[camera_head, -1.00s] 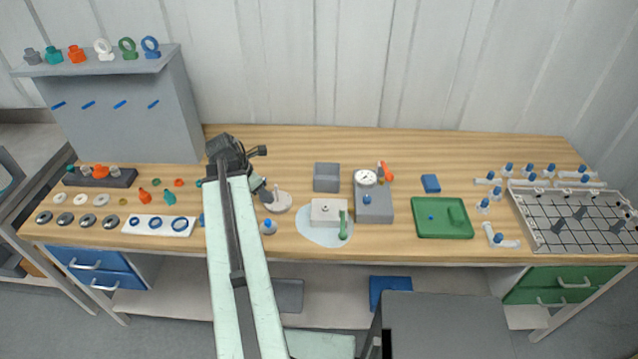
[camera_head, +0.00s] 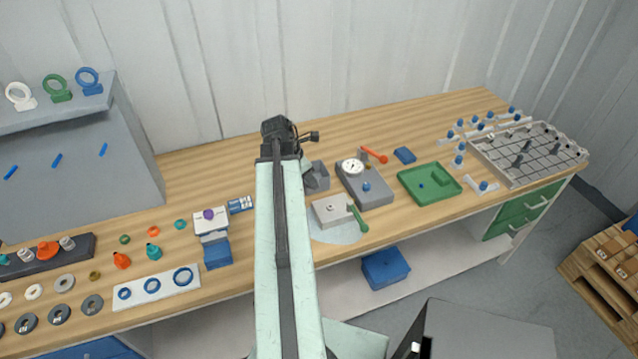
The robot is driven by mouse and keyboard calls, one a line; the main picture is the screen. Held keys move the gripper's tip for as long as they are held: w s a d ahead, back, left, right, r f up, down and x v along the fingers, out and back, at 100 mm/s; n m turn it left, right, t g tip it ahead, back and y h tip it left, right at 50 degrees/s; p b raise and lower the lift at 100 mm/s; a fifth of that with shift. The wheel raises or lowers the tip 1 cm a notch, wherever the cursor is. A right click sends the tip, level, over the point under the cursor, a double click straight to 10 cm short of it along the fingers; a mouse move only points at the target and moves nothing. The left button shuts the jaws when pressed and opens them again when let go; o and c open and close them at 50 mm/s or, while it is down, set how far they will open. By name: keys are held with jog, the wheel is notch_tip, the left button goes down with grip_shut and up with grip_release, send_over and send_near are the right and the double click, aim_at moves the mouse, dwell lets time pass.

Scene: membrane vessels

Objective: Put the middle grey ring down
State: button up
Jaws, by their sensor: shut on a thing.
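My gripper (camera_head: 312,180) is at the far end of my raised pale green arm, beside the grey open box on the bench. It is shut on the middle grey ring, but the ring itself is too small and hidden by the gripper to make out. Loose dark grey rings (camera_head: 59,314) lie in a row at the bench's front left, well apart from my gripper. A lighter grey ring (camera_head: 64,283) lies behind them.
The grey box (camera_head: 319,172), gauge block (camera_head: 365,185), pale block (camera_head: 333,209) and green tray (camera_head: 412,181) stand right of my arm. A white strip with blue rings (camera_head: 155,287) lies left. Bare wood (camera_head: 205,165) shows behind. My arm hides part of the bench.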

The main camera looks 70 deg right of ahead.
jog(key=w+d+m, duration=0.2)
jog(key=w+d, duration=0.1)
jog(key=d, duration=0.7)
jog(key=shift+y, duration=0.3)
notch_tip(320, 180, down, 10)
jog(key=b, duration=1)
jog(key=shift+r, duration=0.25)
jog(key=shift+f, duration=0.25)
jog(key=o, duration=1)
jog(key=shift+r, duration=0.1)
jog(key=shift+r, duration=0.1)
